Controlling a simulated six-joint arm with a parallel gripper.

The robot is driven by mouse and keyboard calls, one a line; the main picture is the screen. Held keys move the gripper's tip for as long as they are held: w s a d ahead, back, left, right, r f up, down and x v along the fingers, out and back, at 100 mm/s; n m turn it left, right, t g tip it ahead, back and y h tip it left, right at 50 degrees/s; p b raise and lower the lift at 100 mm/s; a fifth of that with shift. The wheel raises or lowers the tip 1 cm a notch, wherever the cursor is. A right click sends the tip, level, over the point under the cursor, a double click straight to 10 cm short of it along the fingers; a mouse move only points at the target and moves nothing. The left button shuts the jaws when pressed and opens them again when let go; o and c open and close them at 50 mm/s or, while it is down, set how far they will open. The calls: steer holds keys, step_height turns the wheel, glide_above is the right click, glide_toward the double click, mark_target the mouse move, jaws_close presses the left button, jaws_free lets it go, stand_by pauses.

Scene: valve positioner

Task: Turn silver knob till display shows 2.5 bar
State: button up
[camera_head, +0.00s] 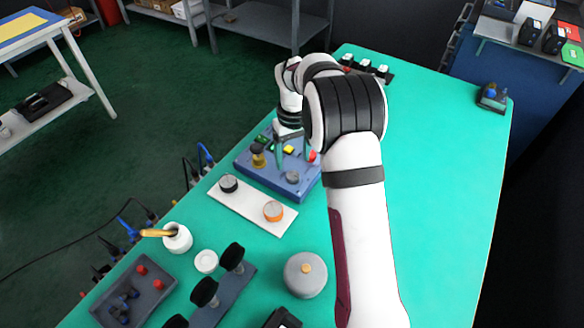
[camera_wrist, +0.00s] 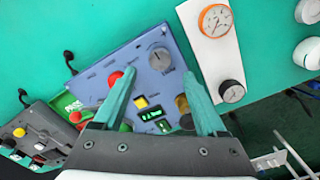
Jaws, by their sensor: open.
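The blue valve positioner panel (camera_head: 252,171) lies on the green table and also shows in the wrist view (camera_wrist: 125,55). Its silver-grey knob (camera_wrist: 160,59) has a dial scale around it; in the head view the knob (camera_head: 292,177) is at the near edge of the panel. The small green display (camera_wrist: 152,114) is lit, but its digits are too small to read. My gripper (camera_wrist: 158,74) is open and empty above the panel, its teal fingertips pointing toward the knob, one to each side in the picture. In the head view, my gripper (camera_head: 291,160) is partly hidden by my wrist.
The panel also carries a red button (camera_wrist: 115,79), a yellow button (camera_wrist: 140,102) and a brass knob (camera_wrist: 183,104). A white plate (camera_head: 245,207) with black and orange gauges lies beside it. A grey round lidded pot (camera_head: 305,275) stands nearer.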

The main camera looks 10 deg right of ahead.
mark_target(293, 175)
step_height(293, 175, down, 6)
steer(key=shift+f, duration=0.15)
jaws_close()
stand_by(0.4)
